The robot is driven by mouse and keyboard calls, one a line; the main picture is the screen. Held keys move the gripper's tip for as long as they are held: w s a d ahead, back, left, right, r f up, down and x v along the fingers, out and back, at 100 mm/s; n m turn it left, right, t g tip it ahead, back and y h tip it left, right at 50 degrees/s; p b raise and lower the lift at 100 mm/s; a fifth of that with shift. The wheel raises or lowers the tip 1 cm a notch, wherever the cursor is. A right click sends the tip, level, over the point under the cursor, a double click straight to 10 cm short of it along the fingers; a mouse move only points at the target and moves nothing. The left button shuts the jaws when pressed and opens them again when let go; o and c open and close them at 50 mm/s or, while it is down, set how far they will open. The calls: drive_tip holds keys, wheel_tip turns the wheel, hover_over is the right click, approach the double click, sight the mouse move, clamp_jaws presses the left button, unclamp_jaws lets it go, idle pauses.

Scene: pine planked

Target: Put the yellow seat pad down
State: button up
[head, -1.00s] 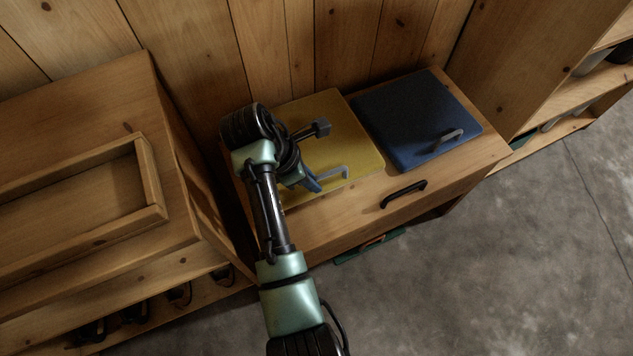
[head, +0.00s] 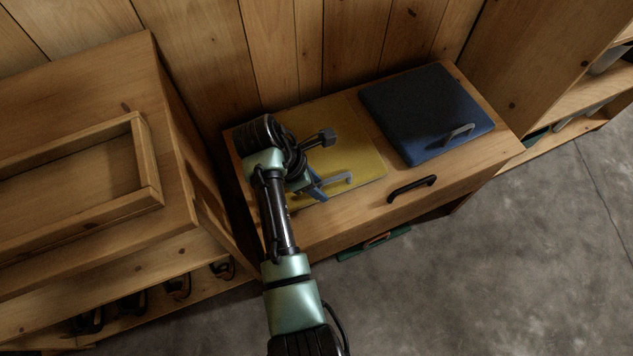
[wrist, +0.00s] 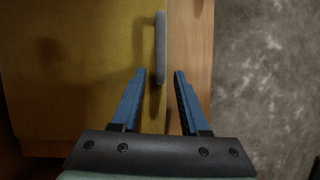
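The yellow seat pad (head: 352,150) lies flat on the left part of the wooden bench top (head: 375,195), its surface looking about level with the wood. Its left part is hidden behind my arm. A grey handle (head: 340,179) stands near its front edge. My gripper (head: 322,188) is at this handle. In the wrist view the blue fingers of my gripper (wrist: 160,73) are apart, with the handle (wrist: 160,50) between their tips and a gap on each side. The yellow pad (wrist: 75,60) fills the left of that view.
A dark blue pad (head: 420,108) with a grey handle lies to the right on the bench. A black pull (head: 411,189) is on the bench front. A wooden unit with a raised frame (head: 147,160) stands at left. Grey floor (head: 480,270) is open in front.

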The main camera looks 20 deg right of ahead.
drive_tip(key=p+v, duration=0.5)
drive_tip(key=v, duration=0.7)
drive_tip(key=shift+r, duration=0.2)
drive_tip(key=w+r+m+t, duration=0.3)
drive_tip(key=w+r+t, duration=0.3)
drive_tip(key=w+r, duration=0.25)
drive_tip(key=w+a+r+m+t+y, duration=0.1)
drive_tip(key=w+r+m+t, duration=0.15)
drive_tip(key=r, duration=0.55)
drive_tip(key=w+a+r+m+t, duration=0.15)
drive_tip(key=r+t, duration=0.25)
drive_tip(key=r, duration=0.4)
drive_tip(key=w+a+r+m+t+y, duration=0.1)
drive_tip(key=a+r+m+t, duration=0.15)
drive_tip(key=r, duration=0.55)
drive_tip(key=s+a+r+m+t+y, duration=0.1)
drive_tip(key=s+r+t, duration=0.3)
drive_tip(key=r, duration=0.5)
drive_tip(key=s+a+r+m+t, duration=0.1)
drive_tip(key=s+r+m+t, duration=0.3)
drive_tip(key=s+r, duration=0.4)
drive_tip(key=s+a+r+m+t+y, duration=0.1)
drive_tip(key=s+r+m+t, duration=0.2)
drive_tip(key=s+r, duration=0.4)
wheel_tip(320, 180, up, 5)
drive_tip(key=shift+f+t+y, duration=0.2)
drive_tip(key=shift+t+y, duration=0.1)
drive_tip(key=shift+t, duration=0.6)
drive_tip(key=shift+s, duration=0.1)
